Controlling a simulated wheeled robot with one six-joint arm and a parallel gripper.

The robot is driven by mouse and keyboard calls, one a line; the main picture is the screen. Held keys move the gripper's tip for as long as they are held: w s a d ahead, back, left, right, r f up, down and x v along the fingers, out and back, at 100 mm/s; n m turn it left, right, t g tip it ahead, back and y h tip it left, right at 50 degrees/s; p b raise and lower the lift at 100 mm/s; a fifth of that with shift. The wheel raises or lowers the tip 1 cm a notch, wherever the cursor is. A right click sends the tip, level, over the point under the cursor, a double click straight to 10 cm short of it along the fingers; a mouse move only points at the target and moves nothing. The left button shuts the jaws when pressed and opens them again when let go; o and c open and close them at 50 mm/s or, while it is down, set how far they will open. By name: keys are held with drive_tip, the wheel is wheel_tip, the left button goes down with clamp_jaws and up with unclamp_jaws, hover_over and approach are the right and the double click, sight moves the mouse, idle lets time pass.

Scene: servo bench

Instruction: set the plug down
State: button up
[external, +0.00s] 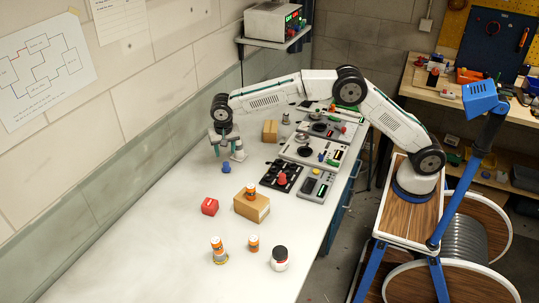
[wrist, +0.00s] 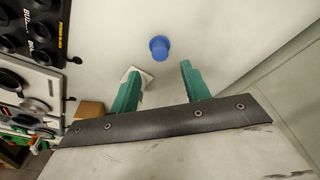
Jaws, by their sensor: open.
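A small blue plug (external: 226,168) stands on the pale bench top, apart from other things. In the external view it is just below my gripper (external: 227,153). In the wrist view the blue plug (wrist: 159,47) lies just past the tips of my gripper (wrist: 160,72), between the lines of its two green fingers. The fingers are spread wide with nothing between them. The plug appears apart from both fingers.
A black socket board (external: 270,178) with a red piece (external: 282,179) and grey devices (external: 310,152) lie to the right. The bench's left side is clear.

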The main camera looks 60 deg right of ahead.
drive_tip(key=shift+s+a+r, duration=0.1)
drive_tip(key=shift+r, duration=1)
drive_tip(key=shift+s+a+r, duration=0.1)
drive_tip(key=shift+r, duration=1)
drive_tip(key=s+d+r+n, duration=0.2)
drive_tip(key=s+d+r, duration=0.65)
drive_tip(key=s, duration=0.25)
drive_tip(key=s+d+r+n, duration=0.2)
drive_tip(key=s+d+r, duration=0.5)
drive_tip(key=s+d, duration=0.4)
drive_tip(key=s+d+f+n, duration=0.1)
drive_tip(key=s+d+f, duration=0.1)
drive_tip(key=s, duration=0.8)
drive_tip(key=s+d+f+n, duration=0.2)
drive_tip(key=s+d+f, duration=0.1)
drive_tip(key=s, duration=0.8)
drive_tip(key=s+d+f+n+y, duration=0.1)
drive_tip(key=s+d+f+n, duration=0.1)
drive_tip(key=s, duration=0.8)
drive_tip(key=shift+s+d+f, duration=0.25)
drive_tip(key=shift+s+f, duration=0.05)
drive_tip(key=shift+f, duration=0.55)
